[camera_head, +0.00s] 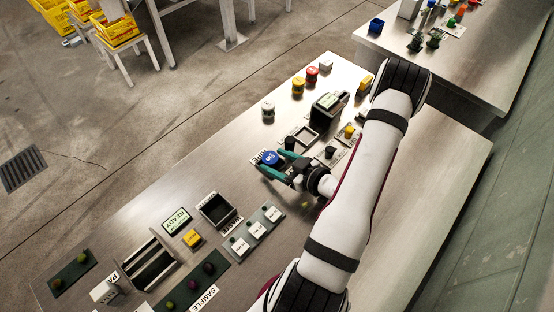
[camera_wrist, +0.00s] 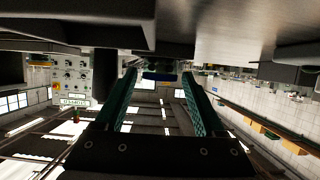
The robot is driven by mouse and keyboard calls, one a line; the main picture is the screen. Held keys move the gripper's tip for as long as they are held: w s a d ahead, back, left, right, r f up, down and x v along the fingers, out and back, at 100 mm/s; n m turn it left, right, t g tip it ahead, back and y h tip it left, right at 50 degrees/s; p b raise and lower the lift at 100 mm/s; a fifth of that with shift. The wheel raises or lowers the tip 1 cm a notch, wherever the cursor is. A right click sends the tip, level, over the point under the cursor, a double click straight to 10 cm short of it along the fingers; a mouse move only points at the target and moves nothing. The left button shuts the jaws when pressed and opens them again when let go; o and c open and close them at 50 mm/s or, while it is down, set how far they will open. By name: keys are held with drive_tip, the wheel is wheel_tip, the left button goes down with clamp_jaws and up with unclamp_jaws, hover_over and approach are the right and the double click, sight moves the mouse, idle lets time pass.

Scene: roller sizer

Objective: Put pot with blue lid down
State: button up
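The pot with the blue lid (camera_head: 271,157) is between the fingertips of my gripper (camera_head: 270,164), near the middle of the table. Its lid has white marking on top, and its body is mostly hidden in the head view. The teal fingers lie on either side of it and appear shut on it. In the wrist view, which looks upside down, the blue lid (camera_wrist: 160,76) shows between the two teal fingers (camera_wrist: 160,82). I cannot tell whether the pot touches the table or is just above it.
A black cup (camera_head: 290,143) and a square tray (camera_head: 304,135) stand just behind my gripper. Red (camera_head: 312,75), yellow (camera_head: 298,86) and white-topped (camera_head: 268,110) pots stand farther back. A black bin (camera_head: 216,210) and a label board (camera_head: 257,232) lie nearer.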

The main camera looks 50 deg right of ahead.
drive_tip(key=shift+o, duration=0.7)
